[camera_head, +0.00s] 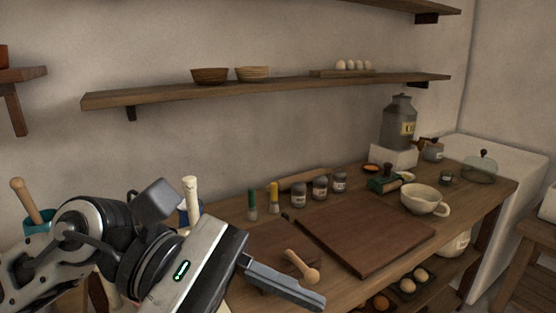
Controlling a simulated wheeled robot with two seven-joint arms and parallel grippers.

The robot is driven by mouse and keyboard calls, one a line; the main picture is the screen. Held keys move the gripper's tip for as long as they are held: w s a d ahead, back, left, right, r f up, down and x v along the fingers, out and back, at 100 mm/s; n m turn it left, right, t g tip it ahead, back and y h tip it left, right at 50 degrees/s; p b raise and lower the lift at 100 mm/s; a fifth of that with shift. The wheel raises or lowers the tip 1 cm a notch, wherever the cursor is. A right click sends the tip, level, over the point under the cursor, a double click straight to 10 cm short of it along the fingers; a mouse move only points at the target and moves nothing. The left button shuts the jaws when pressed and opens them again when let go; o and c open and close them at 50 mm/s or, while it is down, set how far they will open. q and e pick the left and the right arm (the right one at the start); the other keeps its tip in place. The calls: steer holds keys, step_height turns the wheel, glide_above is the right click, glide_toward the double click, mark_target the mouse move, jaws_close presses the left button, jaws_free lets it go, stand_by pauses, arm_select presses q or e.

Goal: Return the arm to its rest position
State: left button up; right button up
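My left arm comes in from the lower left, and its gripper (285,283) is over the front left part of the wooden counter (274,229). One long grey finger shows, pointing right and slightly down. The other finger is not clear, so I cannot tell whether the gripper is open or shut. A small wooden tool with a rounded end (302,267) shows just behind the finger; I cannot tell whether they touch. My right gripper is not in view.
A dark cutting board (366,236) lies bare on the counter. Jars (320,188), a rolling pin (303,180), a cream handled bowl (423,200) and a metal canister (398,124) stand around it. A wall shelf (270,88) runs above. A wooden-handled container (38,222) is at left.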

arm_select(q)
steer(key=w+a+r+n+t+h, duration=0.1)
steer(key=w+r+n+t+h, duration=0.3)
steer(key=n, duration=0.5)
steer(key=w+a+r+n+t+h, duration=0.1)
steer(key=w+r+n+t+h, duration=0.1)
steer(key=r+n+t+h, duration=0.55)
steer(key=w+a+f+n+t+y, duration=0.6)
steer(key=n+y, duration=0.3)
steer(key=n, duration=0.5)
steer(key=w+a+f+n+t+y, duration=0.5)
steer(key=n+t+y, duration=0.4)
steer(key=n, duration=0.5)
steer(key=s+a+f+n+g+y, duration=0.25)
steer(key=f+n+g+y, duration=0.2)
steer(key=f, duration=0.45)
steer(key=s+a+f+n+g+y, duration=0.25)
steer(key=f+n+g, duration=0.2)
steer(key=f, duration=0.45)
steer(key=s+a+f+n+g, duration=0.2)
steer(key=s+f+n+g, duration=0.65)
steer(key=s+f, duration=0.75)
steer(key=w+d+f+m+t+h, duration=0.2)
steer(key=w+d+f+t, duration=0.2)
steer(key=w+f+t, duration=0.1)
steer(key=shift+d+f+m+t, duration=0.3)
steer(key=shift+d+f, duration=0.1)
steer(key=shift+f, duration=0.5)
